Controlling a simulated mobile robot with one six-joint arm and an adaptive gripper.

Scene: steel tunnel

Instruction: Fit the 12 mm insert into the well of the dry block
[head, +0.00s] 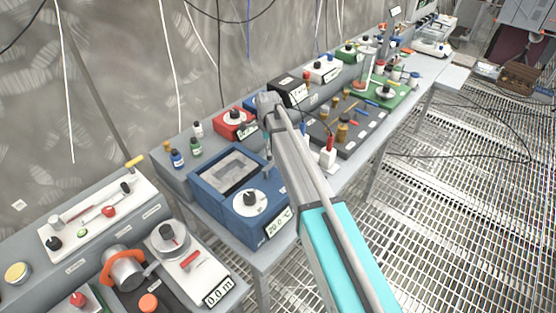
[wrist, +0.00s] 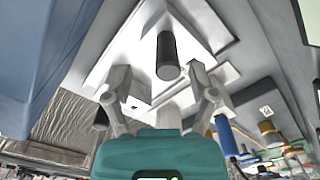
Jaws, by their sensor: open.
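The dry block appears to be the blue box (head: 222,205) with a grey top plate, a white dial and a display reading 20.0. Its well cannot be made out clearly. Several brass cylinders (head: 342,132) stand on a dark tray (head: 362,128) to the right of my arm. In the wrist view, brass cylinders (wrist: 268,130) show at lower right near a label reading 12; which one is the 12 mm insert I cannot tell. My gripper (wrist: 162,84) is open and empty. A black cylinder (wrist: 166,56) shows beyond and between its fingers, apart from them.
A red unit with a dial (head: 234,124) and small bottles (head: 178,158) stand behind the blue box. A white stand with a red-topped piece (head: 328,156) is by the tray's front edge. A green board (head: 384,92) lies farther right. Open grating floor (head: 450,190) lies right of the bench.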

